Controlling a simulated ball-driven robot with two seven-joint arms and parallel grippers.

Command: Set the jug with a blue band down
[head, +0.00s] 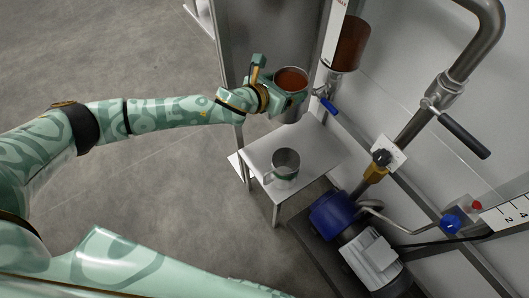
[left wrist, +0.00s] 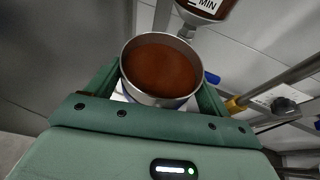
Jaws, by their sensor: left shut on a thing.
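My left gripper (head: 284,92) is shut on a steel jug (head: 292,113) filled with brown-red liquid. It holds the jug upright, above the far part of a small white table (head: 318,149). In the left wrist view the jug (left wrist: 160,98) sits between the two green fingers (left wrist: 162,90), and a trace of blue shows low on its side; the rest of the band is hidden. A second steel jug (head: 286,160), empty-looking and with a green band, stands on the table. My right gripper is not in view.
A sight glass (head: 350,45) with brown liquid and a blue-handled tap (head: 326,104) are close to the held jug's right. A blue pump (head: 335,212) stands right of the table. Bare tabletop shows around the green-banded jug.

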